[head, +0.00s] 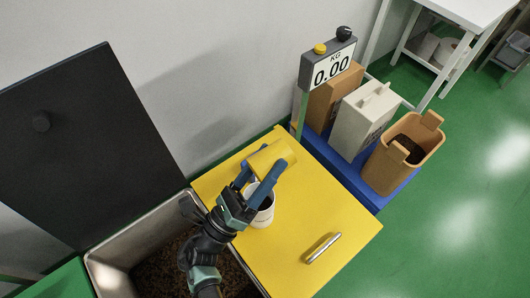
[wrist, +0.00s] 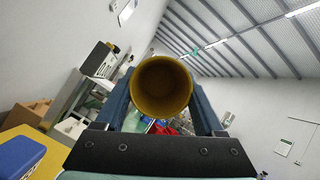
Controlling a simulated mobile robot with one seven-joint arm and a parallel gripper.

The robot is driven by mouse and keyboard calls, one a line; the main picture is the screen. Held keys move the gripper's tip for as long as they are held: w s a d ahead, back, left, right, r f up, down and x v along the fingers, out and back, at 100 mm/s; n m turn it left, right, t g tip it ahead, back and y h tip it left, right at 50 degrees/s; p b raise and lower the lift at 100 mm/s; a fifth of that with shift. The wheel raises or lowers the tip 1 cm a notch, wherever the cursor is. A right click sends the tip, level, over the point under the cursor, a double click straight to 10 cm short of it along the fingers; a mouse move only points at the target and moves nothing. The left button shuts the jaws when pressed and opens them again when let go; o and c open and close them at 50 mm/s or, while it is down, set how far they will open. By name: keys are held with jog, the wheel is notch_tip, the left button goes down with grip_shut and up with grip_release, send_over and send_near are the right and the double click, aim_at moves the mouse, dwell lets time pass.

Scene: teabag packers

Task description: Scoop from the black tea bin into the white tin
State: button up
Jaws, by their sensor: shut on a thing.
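My gripper (head: 264,168) is shut on a yellow round scoop (head: 272,157), held tilted just above the white tin. In the wrist view the scoop (wrist: 161,87) sits between both fingers with its round mouth facing the camera; its yellow inside looks bare. The white tin (head: 264,218) stands upright on the yellow table (head: 300,205), partly hidden by the fingers; its contents cannot be made out. A metal bin (head: 108,274) with brown loose contents, seemingly the black tea bin, is open at the lower left, partly hidden by my arm.
The bin's black lid (head: 85,140) stands open. A silver bar-like object (head: 323,248) lies on the table's right part. Beyond, a blue platform (head: 345,172) carries several containers, one an open tan crate (head: 391,172). A scale display (head: 331,68) reads 0.00.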

jog(key=y+p, duration=0.1)
jog(key=g+p, duration=0.1)
jog(key=p, duration=0.1)
jog(key=g+y+p, duration=0.1)
jog(key=p, duration=0.1)
jog(key=shift+w+d+r+y, duration=0.2)
jog(key=shift+w+r+y, duration=0.05)
jog(key=shift+y, duration=0.05)
jog(key=g+y+p, duration=0.1)
jog(key=p, duration=0.1)
jog(key=g+y+p, duration=0.1)
jog(key=p, duration=0.1)
jog(key=f+g+y+p, duration=0.1)
jog(key=p, duration=0.2)
jog(key=shift+w+d, duration=0.25)
jog(key=g+y+p, duration=0.4)
jog(key=p, duration=1)
jog(key=shift+d+r+p, duration=0.1)
jog(key=shift+r+p, duration=0.05)
jog(key=shift+p, duration=0.15)
jog(key=shift+g+y, duration=0.8)
jog(key=shift+g, duration=0.1)
jog(key=shift+r+g+y, duration=0.5)
jog(key=shift+g+y, duration=0.3)
jog(key=shift+y, duration=0.1)
jog(key=shift+s+a+r+g+y, duration=0.15)
jog(key=shift+a+r+g+y, duration=0.1)
jog(key=shift+g+y, duration=0.4)
